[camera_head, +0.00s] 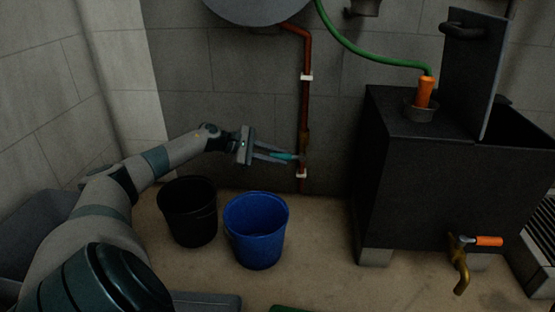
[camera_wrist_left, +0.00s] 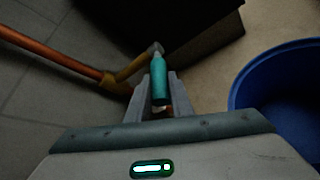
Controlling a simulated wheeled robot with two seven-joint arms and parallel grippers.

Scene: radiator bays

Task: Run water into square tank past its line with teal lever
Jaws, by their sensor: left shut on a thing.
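The teal lever (camera_head: 283,156) sits on the copper pipe (camera_head: 305,105) low on the back wall. My left gripper (camera_head: 285,156) is shut on the lever. In the left wrist view the teal lever (camera_wrist_left: 160,80) lies between the two fingers (camera_wrist_left: 160,98), joined to a brass valve piece (camera_wrist_left: 135,68) on the pipe. The square tank (camera_head: 440,185) is a dark box at the right with its lid (camera_head: 475,75) raised. Its inside and its line are hidden from here. My right gripper is not in view.
A black bucket (camera_head: 187,212) and a blue bucket (camera_head: 255,230) stand on the floor below my left arm. A green hose (camera_head: 365,55) runs to an orange fitting (camera_head: 426,92) on the tank top. A brass tap (camera_head: 460,268) with an orange handle (camera_head: 488,241) is at the tank's front.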

